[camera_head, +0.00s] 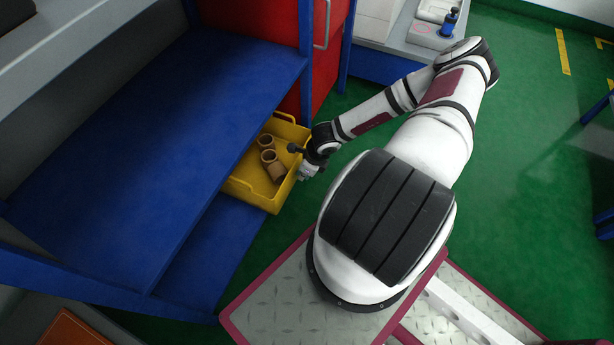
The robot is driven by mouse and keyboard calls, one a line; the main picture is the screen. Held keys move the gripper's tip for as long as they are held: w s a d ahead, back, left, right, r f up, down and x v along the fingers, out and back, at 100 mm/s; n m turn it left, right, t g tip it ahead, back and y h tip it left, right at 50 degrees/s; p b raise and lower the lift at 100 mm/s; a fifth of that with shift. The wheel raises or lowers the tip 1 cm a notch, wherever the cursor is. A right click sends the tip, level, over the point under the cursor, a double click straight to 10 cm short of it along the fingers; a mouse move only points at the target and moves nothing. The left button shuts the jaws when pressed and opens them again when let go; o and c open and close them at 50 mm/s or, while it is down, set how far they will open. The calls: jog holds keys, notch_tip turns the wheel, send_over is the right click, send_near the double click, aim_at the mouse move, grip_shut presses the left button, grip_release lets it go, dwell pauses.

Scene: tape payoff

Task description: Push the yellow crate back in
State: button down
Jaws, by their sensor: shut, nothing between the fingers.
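The yellow crate (243,189) sits on a lower blue shelf and sticks out past the edge of the blue shelf above it. Several brown tube-shaped pieces (275,171) lie inside it. The crate's inner end is hidden under the upper shelf. My gripper (303,176) is shut and empty at the crate's outer right side, close to its rim. I cannot tell whether it touches the crate.
The blue upper shelf (150,150) covers the left, and the lower blue shelf (215,250) shows beneath. A red cabinet (330,50) with a handle stands behind the crate. Green floor (540,200) is open at the right.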

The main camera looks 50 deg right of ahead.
aim_at(282, 169)
jog(key=shift+w, duration=0.1)
jog(key=w+a+p, duration=0.1)
jog(key=w, duration=0.3)
jog(key=w+a+p, duration=0.1)
jog(key=w, duration=0.2)
jog(key=shift+a+p, duration=0.3)
jog(key=shift+a, duration=0.05)
jog(key=shift+s, duration=0.15)
